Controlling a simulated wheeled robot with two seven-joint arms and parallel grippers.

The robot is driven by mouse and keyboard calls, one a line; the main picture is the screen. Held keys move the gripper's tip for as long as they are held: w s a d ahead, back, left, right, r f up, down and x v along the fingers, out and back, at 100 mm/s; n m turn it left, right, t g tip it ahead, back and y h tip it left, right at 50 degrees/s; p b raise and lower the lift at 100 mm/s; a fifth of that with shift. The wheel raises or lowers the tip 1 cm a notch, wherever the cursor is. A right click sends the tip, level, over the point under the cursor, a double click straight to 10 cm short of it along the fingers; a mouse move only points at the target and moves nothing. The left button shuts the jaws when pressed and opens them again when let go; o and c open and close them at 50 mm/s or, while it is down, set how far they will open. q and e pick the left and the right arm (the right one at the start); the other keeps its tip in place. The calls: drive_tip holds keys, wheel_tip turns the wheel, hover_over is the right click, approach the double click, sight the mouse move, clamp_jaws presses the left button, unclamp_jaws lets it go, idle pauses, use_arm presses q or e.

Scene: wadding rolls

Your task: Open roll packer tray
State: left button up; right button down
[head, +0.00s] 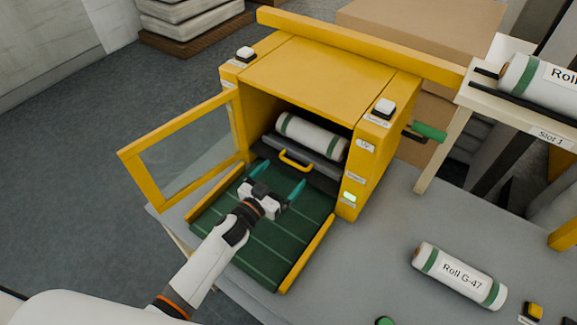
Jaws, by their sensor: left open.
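The yellow roll packer (325,75) stands on the grey table with its framed glass door (185,148) swung open to the left. Inside the opening is a dark grey tray (318,166) with a yellow handle (295,161) on its front. A white roll with green bands (311,137) lies in the packer behind the handle. My left gripper (276,187) is open and empty over the green ribbed bed (262,242), its teal fingers pointing toward the tray and short of the handle. My right gripper is not in view.
A shelf marked Slot 1 (537,128) holds another roll (546,84). White buttons sit on the packer's top corners, and a green-handled lever (428,131) sticks out at its right.

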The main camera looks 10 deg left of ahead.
sight(292, 165)
use_arm(q)
drive_tip(key=x, duration=0.2)
drive_tip(key=shift+w, duration=0.25)
drive_tip(key=shift+w+d+r, duration=0.1)
drive_tip(key=shift+w+d, duration=0.05)
drive_tip(key=shift+w, duration=0.1)
drive_tip(key=shift+w+d, duration=0.1)
drive_tip(key=shift+w, duration=0.1)
drive_tip(key=shift+c, duration=0.9)
drive_tip(key=c, duration=0.9)
drive_tip(key=shift+s, duration=0.1)
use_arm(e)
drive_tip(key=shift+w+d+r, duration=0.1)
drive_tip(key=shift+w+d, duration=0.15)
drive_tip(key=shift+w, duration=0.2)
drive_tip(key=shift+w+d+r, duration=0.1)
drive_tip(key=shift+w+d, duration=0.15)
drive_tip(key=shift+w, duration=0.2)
